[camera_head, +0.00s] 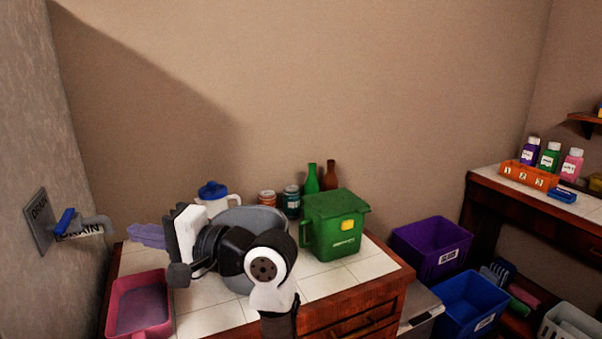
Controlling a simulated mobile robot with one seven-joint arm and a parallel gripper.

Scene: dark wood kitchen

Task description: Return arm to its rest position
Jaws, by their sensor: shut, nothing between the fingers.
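My arm reaches up from the bottom of the head view over the tiled counter (330,280). It is bent, with its wrist turned to the left. My gripper (175,246) is at the left end of the arm, shut and empty, above the counter's left part. It is in front of a grey round basin (268,216), which the arm partly hides. No object is held.
A pink bin (140,305) is below left of my gripper. A green lidded bin (336,222) stands right of the arm. A white-and-blue jug (214,196), jars (291,201) and bottles (331,175) stand behind.

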